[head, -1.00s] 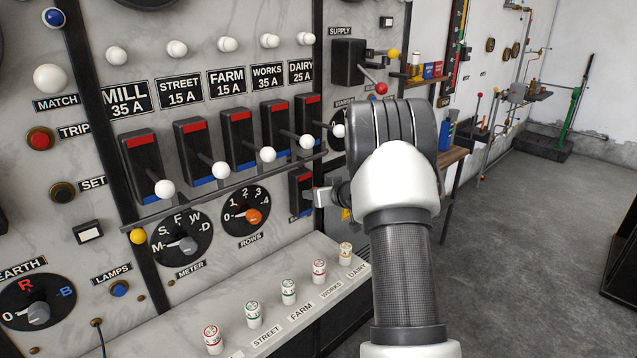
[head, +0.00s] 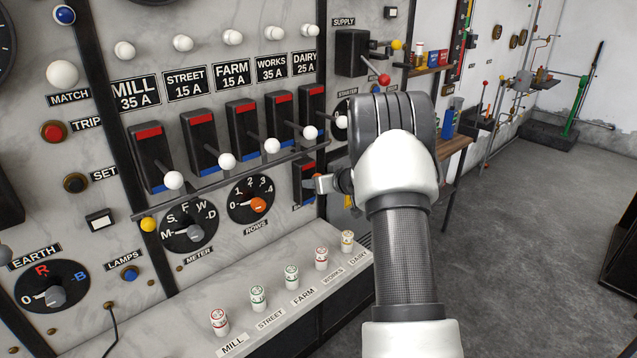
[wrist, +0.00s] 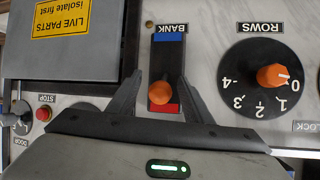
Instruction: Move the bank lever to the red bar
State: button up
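The bank switch (wrist: 168,64) is a dark block under a BANK label, shown upside down in the wrist view. It has a blue bar (wrist: 168,37) at one end and a red bar (wrist: 164,108) at the other. The bank lever's orange knob (wrist: 160,92) appears close beside the red bar in that view. My gripper (wrist: 162,90) is open, with one finger on each side of the knob and gaps visible. In the head view my gripper (head: 322,183) is at the bank switch (head: 303,191) and partly hides it. The lever's exact tilt is unclear.
A row of feeder levers with white knobs (head: 227,161) stands above and left, behind a dark rail (head: 215,180). The orange ROWS dial (head: 251,199) is beside the bank switch. A ledge with several fuses (head: 291,277) runs below. Open floor (head: 520,230) lies right.

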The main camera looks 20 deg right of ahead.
jog(key=v, duration=1.7)
jog(key=shift+s+r, duration=0.15)
jog(key=shift+r, duration=0.05)
